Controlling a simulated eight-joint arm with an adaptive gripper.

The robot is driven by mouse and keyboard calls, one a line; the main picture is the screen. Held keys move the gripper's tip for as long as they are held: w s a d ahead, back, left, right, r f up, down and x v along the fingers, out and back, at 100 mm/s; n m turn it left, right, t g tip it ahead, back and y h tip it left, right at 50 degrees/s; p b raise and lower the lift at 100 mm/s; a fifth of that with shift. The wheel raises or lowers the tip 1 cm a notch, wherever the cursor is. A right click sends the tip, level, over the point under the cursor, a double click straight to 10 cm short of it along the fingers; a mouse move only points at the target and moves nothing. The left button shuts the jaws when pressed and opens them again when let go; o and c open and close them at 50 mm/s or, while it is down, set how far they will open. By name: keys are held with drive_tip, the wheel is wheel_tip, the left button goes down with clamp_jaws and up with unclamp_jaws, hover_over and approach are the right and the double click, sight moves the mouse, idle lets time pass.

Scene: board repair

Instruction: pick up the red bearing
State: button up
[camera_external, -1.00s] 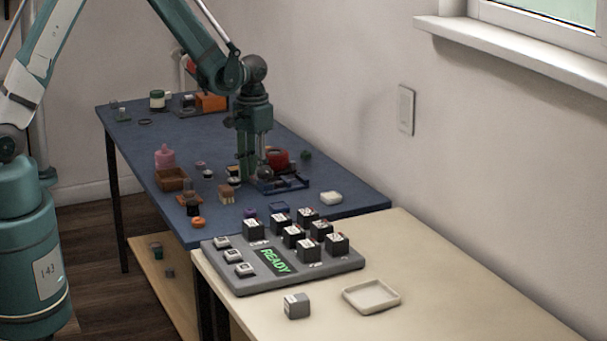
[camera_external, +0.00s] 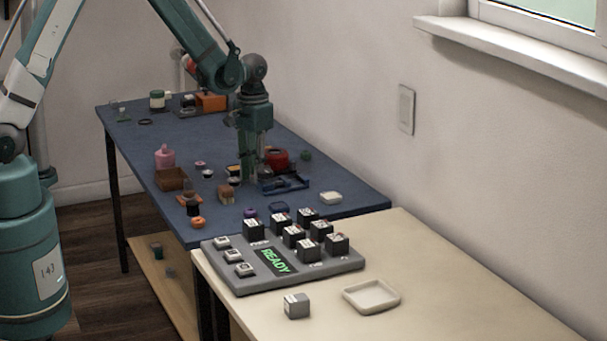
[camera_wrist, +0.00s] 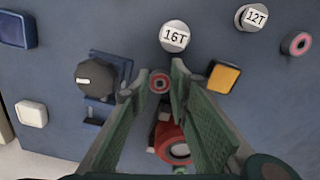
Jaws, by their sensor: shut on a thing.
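In the external view my gripper (camera_external: 249,180) is low over the table's middle, and the bearing cannot be made out there. Whether it touches the table is not clear.
A white 16T part (camera_wrist: 174,36), a yellow-topped block (camera_wrist: 222,77) and a blue fixture with a dark knob (camera_wrist: 98,78) stand close around my gripper. A larger red part (camera_wrist: 172,145) is also near. A grey READY panel (camera_external: 240,284) stands on the pale table.

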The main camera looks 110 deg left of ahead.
wheel_tip(320, 180, up, 10)
drive_tip(key=p, duration=0.2)
drive_tip(key=shift+f, duration=0.15)
